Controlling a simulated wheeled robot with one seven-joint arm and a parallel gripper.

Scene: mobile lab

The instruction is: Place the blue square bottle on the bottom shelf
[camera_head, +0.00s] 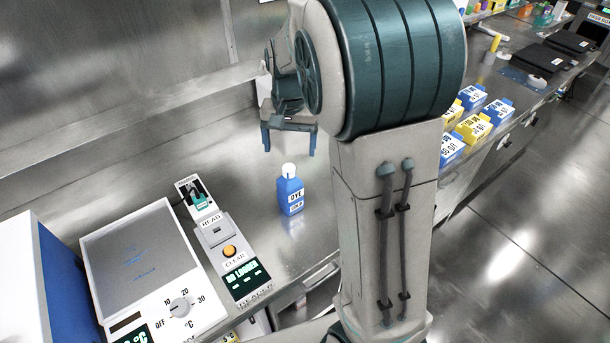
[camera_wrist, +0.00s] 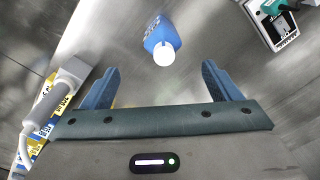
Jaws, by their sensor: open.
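The blue square bottle (camera_head: 290,193) has a white cap and a label reading "DYE". It stands upright on the steel counter. In the wrist view the bottle (camera_wrist: 162,40) lies ahead of my fingers, near the middle, with its white cap towards me. My gripper (camera_head: 289,142) is above and slightly behind the bottle in the head view, apart from it. Its blue fingers are spread and empty, as the wrist view also shows (camera_wrist: 166,88). I cannot make out the bottom shelf in either view.
A reader device (camera_head: 222,238) with an orange button stands left of the bottle. A hot plate (camera_head: 150,265) with a dial is farther left. Several blue and yellow cartons (camera_head: 472,128) stand on the counter at right, beyond my arm. The counter around the bottle is clear.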

